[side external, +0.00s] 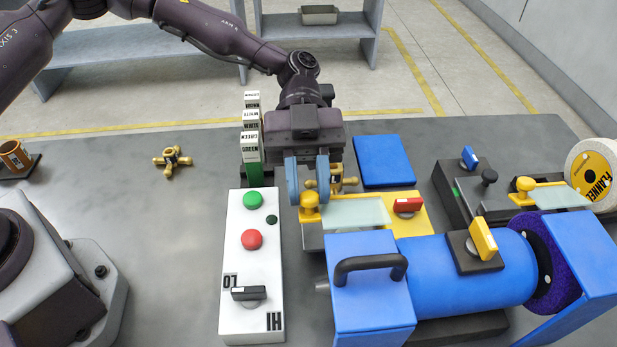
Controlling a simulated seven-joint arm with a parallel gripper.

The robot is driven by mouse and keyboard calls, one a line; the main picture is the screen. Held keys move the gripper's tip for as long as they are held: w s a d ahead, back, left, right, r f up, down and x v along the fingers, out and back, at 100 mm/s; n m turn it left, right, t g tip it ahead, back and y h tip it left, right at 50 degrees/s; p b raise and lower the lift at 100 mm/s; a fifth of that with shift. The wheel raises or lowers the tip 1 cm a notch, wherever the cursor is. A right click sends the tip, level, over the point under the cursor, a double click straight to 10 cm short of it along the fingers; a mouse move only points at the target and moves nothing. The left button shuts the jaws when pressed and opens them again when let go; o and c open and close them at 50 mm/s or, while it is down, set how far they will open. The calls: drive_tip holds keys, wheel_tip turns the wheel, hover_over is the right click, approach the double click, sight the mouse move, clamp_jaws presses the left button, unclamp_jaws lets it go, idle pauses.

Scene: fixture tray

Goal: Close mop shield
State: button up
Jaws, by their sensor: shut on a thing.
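A clear shield panel (358,213) with a yellow edge lies nearly flat behind the blue machine body, at the centre. A yellow knob (309,206) stands at its left end. My gripper (309,197) points down, its two blue-grey fingers on either side of this knob and shut on it. A second clear shield panel (561,197) with its own yellow knob (525,185) lies at the right. A purple mop wheel (553,263) sits at the right end of the blue motor (455,272), beside a blue hood (580,260). No label shows which panel is the mop shield.
A brass fitting (349,181) is just behind the fingers. The blue housing with a black handle (370,266) stands in front. A white control box (250,285) and labelled blocks (251,125) are at left. The table's left middle is mostly clear.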

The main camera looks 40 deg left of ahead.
drive_tip(key=shift+w+f+g+h, duration=0.1)
drive_tip(key=shift+f+g+h, duration=0.1)
drive_tip(key=shift+g+h, duration=0.1)
drive_tip(key=o, duration=0.9)
drive_tip(key=shift+a, duration=0.1)
drive_tip(key=v, duration=1.3)
drive_tip(key=shift+f, duration=0.15)
